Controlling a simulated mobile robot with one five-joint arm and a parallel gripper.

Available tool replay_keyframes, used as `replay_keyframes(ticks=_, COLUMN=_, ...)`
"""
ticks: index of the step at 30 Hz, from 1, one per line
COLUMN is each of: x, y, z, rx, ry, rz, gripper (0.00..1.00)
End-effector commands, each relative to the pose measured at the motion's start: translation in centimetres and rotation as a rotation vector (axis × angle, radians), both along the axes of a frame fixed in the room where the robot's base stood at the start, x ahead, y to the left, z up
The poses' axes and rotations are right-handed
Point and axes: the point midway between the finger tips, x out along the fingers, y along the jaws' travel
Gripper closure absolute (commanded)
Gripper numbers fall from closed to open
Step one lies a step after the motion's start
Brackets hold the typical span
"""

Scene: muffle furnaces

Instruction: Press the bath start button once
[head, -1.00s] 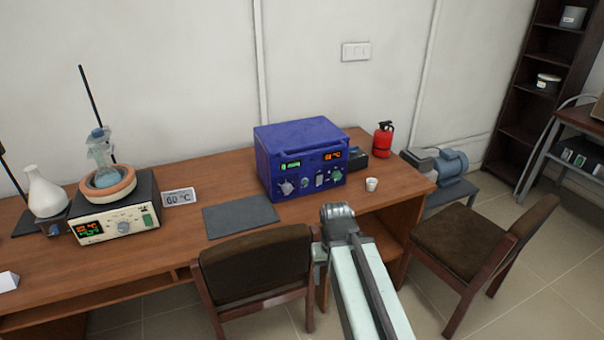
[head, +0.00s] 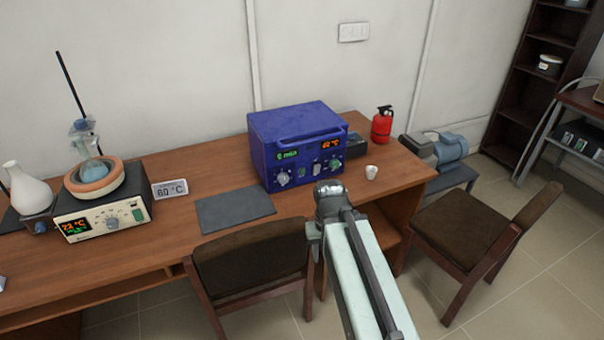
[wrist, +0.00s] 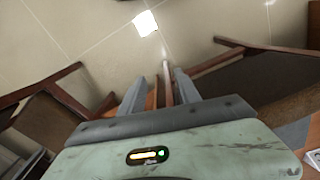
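The bath (head: 102,208) stands on the desk at the left in the head view. It is a pale and black unit with a lit display (head: 75,227), a round dial and a green control (head: 138,214) at the right of its front panel. A flask with blue liquid (head: 92,168) sits in the bowl on top. No start label is readable. My arm's end (head: 329,190) is in front of the desk, well right of the bath. In the wrist view my gripper (wrist: 160,80) has its fingers apart, empty, over the floor and chairs. The bath is not in the wrist view.
A blue furnace (head: 295,145) stands on the desk, with a dark mat (head: 235,209) to its left. A sign reading 60 °C (head: 170,188) stands beside the bath. A white flask (head: 28,187) is left of it. Two chairs (head: 255,262) (head: 465,210) stand before the desk.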

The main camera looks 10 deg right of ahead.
Motion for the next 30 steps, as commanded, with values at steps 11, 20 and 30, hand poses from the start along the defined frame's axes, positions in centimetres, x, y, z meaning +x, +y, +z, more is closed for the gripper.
replay_keyframes(ticks=11, x=0.00, y=0.00, z=0.00, rx=0.000, ry=0.000, rz=0.000, gripper=1.00)
replay_keyframes(ticks=20, x=0.00, y=0.00, z=0.00, rx=0.000, ry=0.000, rz=0.000, gripper=1.00)
replay_keyframes(ticks=30, x=0.00, y=0.00, z=0.00, rx=0.000, ry=0.000, rz=0.000, gripper=1.00)
